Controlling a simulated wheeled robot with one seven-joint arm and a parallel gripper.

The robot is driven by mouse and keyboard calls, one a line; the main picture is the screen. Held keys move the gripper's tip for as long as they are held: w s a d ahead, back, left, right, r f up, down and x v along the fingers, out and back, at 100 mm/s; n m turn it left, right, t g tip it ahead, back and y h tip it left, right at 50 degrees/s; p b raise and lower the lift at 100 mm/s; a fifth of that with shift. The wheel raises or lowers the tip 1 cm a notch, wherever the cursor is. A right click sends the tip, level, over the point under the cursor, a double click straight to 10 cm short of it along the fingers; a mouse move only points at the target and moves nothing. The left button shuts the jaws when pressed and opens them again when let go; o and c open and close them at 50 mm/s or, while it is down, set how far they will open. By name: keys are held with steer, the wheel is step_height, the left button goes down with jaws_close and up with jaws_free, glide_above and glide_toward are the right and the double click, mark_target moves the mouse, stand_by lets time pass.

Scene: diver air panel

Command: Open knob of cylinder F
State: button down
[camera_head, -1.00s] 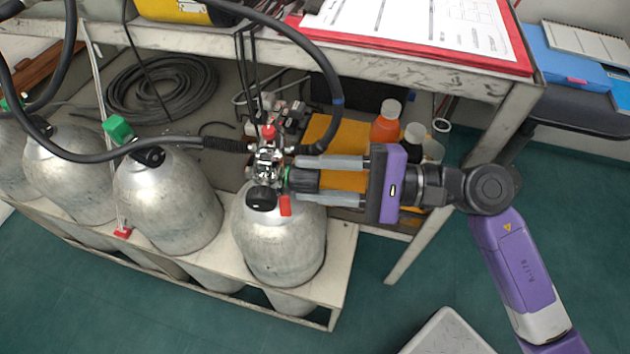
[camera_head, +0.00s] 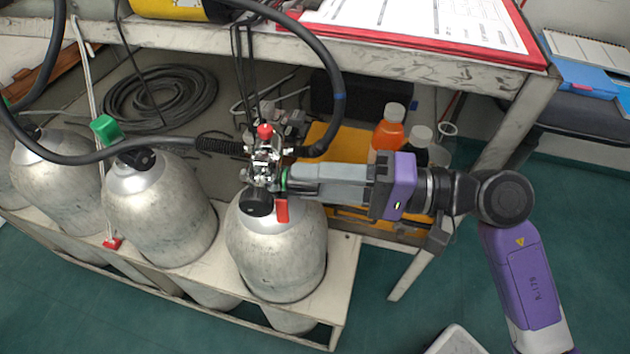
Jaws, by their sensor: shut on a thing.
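The rightmost silver cylinder (camera_head: 278,250) stands in the rack with a chrome valve (camera_head: 265,165) on top. No letter F is readable on it. My gripper (camera_head: 295,180) reaches in from the right and is shut on the side knob of this valve. The near finger hides nearly all of the knob; only a green ring (camera_head: 285,180) shows at the fingertips. A second black knob (camera_head: 257,202) faces front, and a red tag (camera_head: 282,211) hangs beside it. A red cap (camera_head: 265,131) tops the valve fitting.
A black hose (camera_head: 337,100) arches over the valve from the bench above. Bottles, one of them orange (camera_head: 387,132), stand close behind my gripper. More cylinders (camera_head: 160,212) stand to the left. The green floor at right is open.

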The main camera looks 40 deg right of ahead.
steer(key=shift+f, duration=0.1)
stand_by(0.4)
steer(key=c, duration=0.9)
jaws_free()
steer(key=p+v, duration=0.1)
steer(key=v, duration=0.6)
steer(key=shift+s+d, duration=0.25)
steer(key=shift+s, duration=0.1)
